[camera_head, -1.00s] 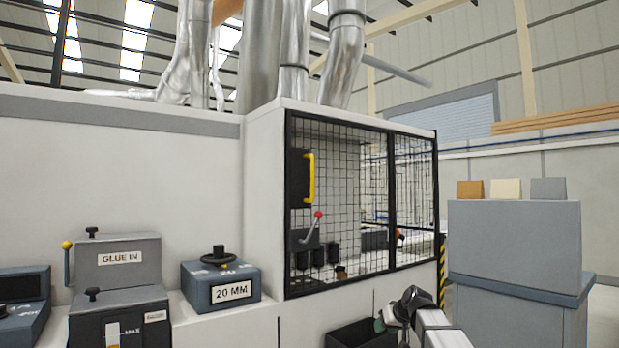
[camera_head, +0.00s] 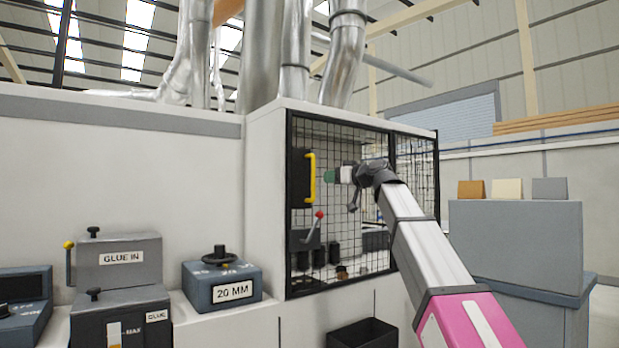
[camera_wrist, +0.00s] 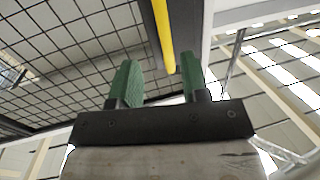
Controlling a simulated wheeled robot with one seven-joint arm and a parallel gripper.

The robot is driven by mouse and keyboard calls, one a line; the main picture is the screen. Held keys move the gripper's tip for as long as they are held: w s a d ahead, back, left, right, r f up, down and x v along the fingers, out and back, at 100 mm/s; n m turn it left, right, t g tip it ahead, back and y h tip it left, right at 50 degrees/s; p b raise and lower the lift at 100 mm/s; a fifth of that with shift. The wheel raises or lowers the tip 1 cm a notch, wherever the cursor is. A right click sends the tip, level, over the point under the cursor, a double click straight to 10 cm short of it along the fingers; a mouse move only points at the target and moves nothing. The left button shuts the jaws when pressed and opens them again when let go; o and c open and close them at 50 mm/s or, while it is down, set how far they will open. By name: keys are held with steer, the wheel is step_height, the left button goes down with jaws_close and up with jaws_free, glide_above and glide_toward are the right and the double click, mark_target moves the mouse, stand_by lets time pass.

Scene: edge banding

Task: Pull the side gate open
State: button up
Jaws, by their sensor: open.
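The side gate (camera_head: 340,232) is a black-framed wire mesh panel on the white machine housing, and it looks closed. Its yellow vertical handle (camera_head: 311,178) sits on a black plate at the gate's left side. My gripper (camera_head: 330,177) is just right of the handle, at about mid-handle height. In the wrist view my green fingers (camera_wrist: 157,80) are apart and empty. There the yellow handle (camera_wrist: 163,35) runs down from the top edge and ends between the fingers, nearer the right one. I cannot tell how deep it lies between them.
A red-knobbed lever (camera_head: 317,226) shows behind the mesh. A black bin (camera_head: 362,334) stands below the gate. A grey cabinet (camera_head: 515,240) with sample blocks is to the right. A 20 MM unit (camera_head: 221,282) and a GLUE IN unit (camera_head: 117,262) stand at left.

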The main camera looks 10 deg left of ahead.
steer(key=x, duration=0.7)
steer(key=r+x, duration=0.1)
steer(key=x, duration=0.2)
steer(key=shift+a, duration=0.5)
steer(key=shift+s, duration=0.1)
jaws_close()
